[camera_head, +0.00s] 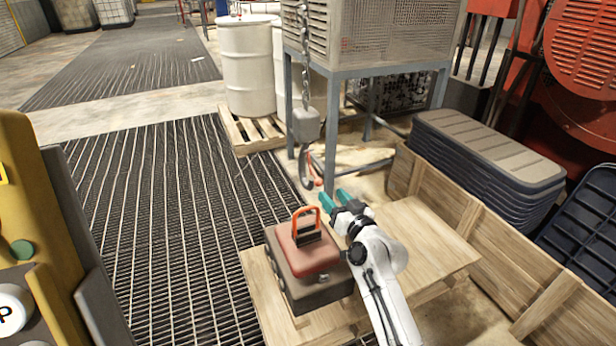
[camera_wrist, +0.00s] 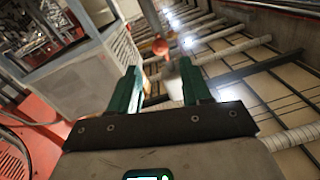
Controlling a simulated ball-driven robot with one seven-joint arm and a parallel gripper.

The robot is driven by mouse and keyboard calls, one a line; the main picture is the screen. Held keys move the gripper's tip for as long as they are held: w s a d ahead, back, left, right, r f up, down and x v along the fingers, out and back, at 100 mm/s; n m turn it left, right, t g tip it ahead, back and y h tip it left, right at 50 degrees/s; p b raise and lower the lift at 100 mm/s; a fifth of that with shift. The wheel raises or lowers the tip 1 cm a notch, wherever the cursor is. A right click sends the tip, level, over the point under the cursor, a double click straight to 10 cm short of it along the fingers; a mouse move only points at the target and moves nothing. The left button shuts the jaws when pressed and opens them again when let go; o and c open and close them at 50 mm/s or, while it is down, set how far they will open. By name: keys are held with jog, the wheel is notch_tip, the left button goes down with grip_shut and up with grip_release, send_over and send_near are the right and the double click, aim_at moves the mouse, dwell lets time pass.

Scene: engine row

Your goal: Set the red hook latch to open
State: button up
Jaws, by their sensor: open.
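A grey hook (camera_head: 305,170) hangs upright from a hook block (camera_head: 304,125) on a chain. Its small red latch (camera_head: 318,183) shows at the right side of the hook, near its mouth; I cannot tell its setting. My gripper (camera_head: 334,196) is open and empty, its teal fingers just right of and below the latch in the head view. In the wrist view a round red knob (camera_wrist: 160,46), seemingly the latch's end, lies just beyond the gap between the fingertips (camera_wrist: 158,66). It looks apart from both fingers. The hook itself is hard to make out there.
A brown case (camera_head: 310,292) with an orange-handled red lid (camera_head: 310,252) stands on a wooden pallet (camera_head: 425,240) below the hook. A blue-legged metal frame (camera_head: 440,90) stands behind. White drums (camera_head: 246,70) are at back left; a wooden crate wall (camera_head: 470,225) is at right.

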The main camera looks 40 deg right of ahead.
aim_at(321, 183)
jog(key=x, duration=1)
jog(key=shift+s, duration=0.1)
jog(key=shift+c, duration=0.5)
grip_shut()
